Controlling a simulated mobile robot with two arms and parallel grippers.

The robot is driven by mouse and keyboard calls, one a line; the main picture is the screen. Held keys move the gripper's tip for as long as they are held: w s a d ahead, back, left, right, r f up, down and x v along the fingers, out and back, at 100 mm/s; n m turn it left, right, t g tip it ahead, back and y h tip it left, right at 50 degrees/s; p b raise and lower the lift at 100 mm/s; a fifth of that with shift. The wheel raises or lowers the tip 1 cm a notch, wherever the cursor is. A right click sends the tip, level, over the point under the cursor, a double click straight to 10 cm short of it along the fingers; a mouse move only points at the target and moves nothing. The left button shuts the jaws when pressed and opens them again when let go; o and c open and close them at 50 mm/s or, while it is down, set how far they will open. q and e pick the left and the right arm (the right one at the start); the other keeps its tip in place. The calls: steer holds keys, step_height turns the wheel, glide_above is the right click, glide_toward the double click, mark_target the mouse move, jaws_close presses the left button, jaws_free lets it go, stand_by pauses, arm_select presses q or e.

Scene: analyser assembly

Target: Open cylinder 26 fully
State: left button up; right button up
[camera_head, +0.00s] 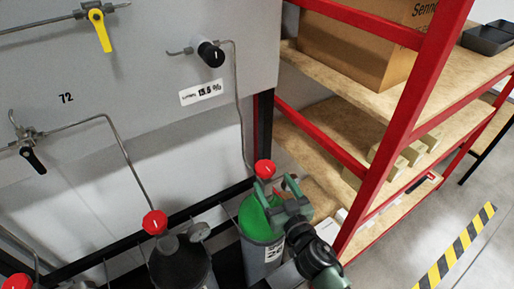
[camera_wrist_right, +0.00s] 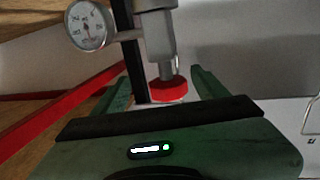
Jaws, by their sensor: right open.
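A grey cylinder with a green top (camera_head: 254,217) stands at the lower middle of the head view. A red valve knob (camera_head: 265,169) sits above it, on a thin pipe. I cannot read the number 26 on its label. My right gripper (camera_head: 277,188) is open at this cylinder, just in front of the knob. In the right wrist view the red knob (camera_wrist_right: 170,90) shows between the two green fingers (camera_wrist_right: 160,82), with gaps at both sides. A round pressure gauge (camera_wrist_right: 87,25) sits beside the valve. My left gripper is out of view.
A dark cylinder (camera_head: 180,268) with a red knob (camera_head: 155,222) stands to the left. A grey panel (camera_head: 150,60) with a yellow lever (camera_head: 102,31) and black handles is behind. A red-framed shelf (camera_head: 418,88) stands close on the right. The floor beyond is open.

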mark_target(268, 175)
steer(key=a+r, duration=0.1)
steer(key=w+r, duration=0.1)
steer(key=r, duration=0.1)
steer(key=shift+w+a, duration=0.2)
steer(key=shift+a, duration=0.2)
steer(key=x, duration=0.5)
steer(key=shift+w+d+f, duration=0.1)
steer(key=shift+f, duration=0.1)
steer(key=shift+w, duration=0.3)
steer(key=c, duration=1.4)
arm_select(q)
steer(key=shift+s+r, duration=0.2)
arm_select(e)
steer(key=shift+o, duration=0.2)
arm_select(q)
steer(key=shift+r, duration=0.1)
arm_select(e)
steer(key=shift+n+y, duration=0.3)
steer(key=shift+y, duration=0.2)
